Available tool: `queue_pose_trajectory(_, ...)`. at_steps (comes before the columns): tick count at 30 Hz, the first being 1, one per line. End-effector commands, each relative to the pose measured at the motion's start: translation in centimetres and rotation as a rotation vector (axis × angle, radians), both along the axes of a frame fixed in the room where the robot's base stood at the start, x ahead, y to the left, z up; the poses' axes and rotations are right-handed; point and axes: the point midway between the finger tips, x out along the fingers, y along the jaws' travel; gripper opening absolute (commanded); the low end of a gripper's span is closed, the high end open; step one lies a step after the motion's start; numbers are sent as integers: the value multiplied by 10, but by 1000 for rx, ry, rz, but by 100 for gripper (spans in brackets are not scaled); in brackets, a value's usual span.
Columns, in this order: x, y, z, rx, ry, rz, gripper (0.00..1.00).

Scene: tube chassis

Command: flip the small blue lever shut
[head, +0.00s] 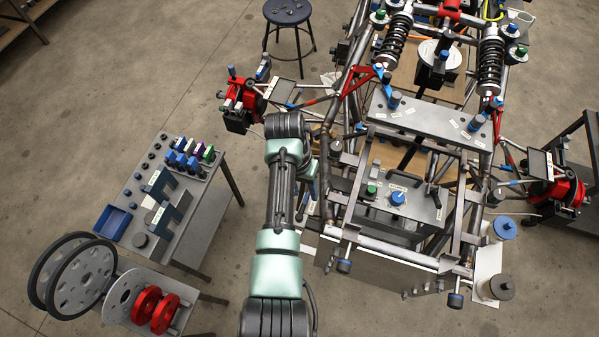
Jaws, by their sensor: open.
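A small blue lever-like part (383,80) sits at the upper left of the tube chassis (345,232), beside a red bracket. Other small blue parts are on the chassis, and I cannot tell for sure which one is the task's lever or whether it is open or shut. My arm, mint and dark grey, reaches up from the bottom centre along the chassis's left side. Its far end bends down out of sight. My gripper is hidden behind the arm, so its fingers and its distance from the lever do not show.
A grey panel with a blue knob (398,199) sits inside the chassis. A red hub assembly (243,95) stands left of it. A stool (287,12) stands behind. Floor between is clear.

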Motion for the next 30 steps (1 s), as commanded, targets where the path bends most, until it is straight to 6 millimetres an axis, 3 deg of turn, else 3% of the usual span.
queue_pose_trajectory(15,5,16,102,2,-1,1,46)
queue_pose_trajectory(30,5,17,110,0,0,0,46)
